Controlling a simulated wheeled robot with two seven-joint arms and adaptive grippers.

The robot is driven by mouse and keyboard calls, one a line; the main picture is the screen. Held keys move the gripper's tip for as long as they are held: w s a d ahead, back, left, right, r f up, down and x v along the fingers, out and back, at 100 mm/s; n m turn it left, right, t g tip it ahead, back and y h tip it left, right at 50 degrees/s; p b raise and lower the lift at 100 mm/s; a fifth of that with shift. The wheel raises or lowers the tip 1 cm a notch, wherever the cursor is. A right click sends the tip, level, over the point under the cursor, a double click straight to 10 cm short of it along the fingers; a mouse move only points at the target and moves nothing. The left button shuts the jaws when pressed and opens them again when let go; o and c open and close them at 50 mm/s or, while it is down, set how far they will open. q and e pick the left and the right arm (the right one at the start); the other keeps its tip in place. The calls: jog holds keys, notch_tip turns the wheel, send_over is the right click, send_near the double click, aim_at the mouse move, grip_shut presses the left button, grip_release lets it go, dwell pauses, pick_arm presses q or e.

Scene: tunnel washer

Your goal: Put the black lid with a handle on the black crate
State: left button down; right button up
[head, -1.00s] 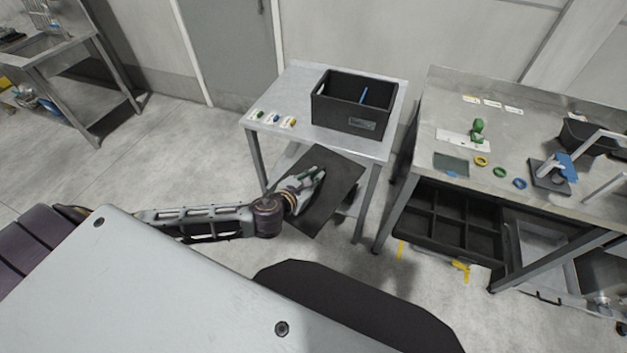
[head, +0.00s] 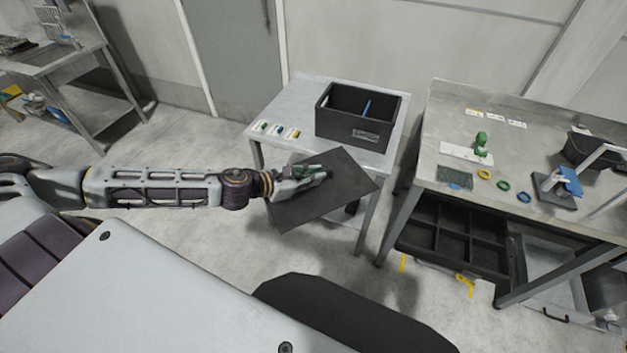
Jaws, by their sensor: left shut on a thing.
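The black crate (head: 338,124) stands open on the small metal table, with a blue divider or item inside and a label on its front. The black lid (head: 335,201) is a flat dark panel held in the air in front of that table, below and nearer than the crate. My left gripper (head: 318,176) is shut on the lid's handle, which is mostly hidden by the fingers. The lid is apart from the crate. My right gripper is not in the head view.
Small coloured tags (head: 277,131) lie on the small table (head: 299,95) left of the crate. A larger workbench (head: 450,109) at the right carries a green object (head: 481,141), coloured rings (head: 503,185) and a dark bin (head: 590,150). A gap separates the tables.

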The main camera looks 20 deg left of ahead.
pick_arm(q)
jog(key=shift+a+r+m+g+h, duration=0.15)
jog(key=shift+r+m+g+h, duration=0.3)
jog(key=shift+r, duration=0.2)
jog(key=shift+s+r+m+h, duration=0.1)
jog(key=shift+r+m+h, duration=0.25)
jog(key=shift+r+m, duration=0.1)
jog(key=shift+g, duration=0.25)
jog(key=shift+r, duration=0.25)
jog(key=shift+r+m+g+h, duration=0.2)
jog(key=shift+m+g+h, duration=0.1)
jog(key=shift+m+h, duration=0.1)
jog(key=shift+a+r+m+h, duration=0.15)
jog(key=shift+r+m+h, duration=0.15)
jog(key=shift+r, duration=0.25)
jog(key=shift+r+m+g+h, duration=0.3)
jog(key=shift+r+m+g, duration=0.2)
jog(key=shift+r+g, duration=0.1)
jog(key=shift+s+r, duration=0.1)
jog(key=shift+r, duration=0.05)
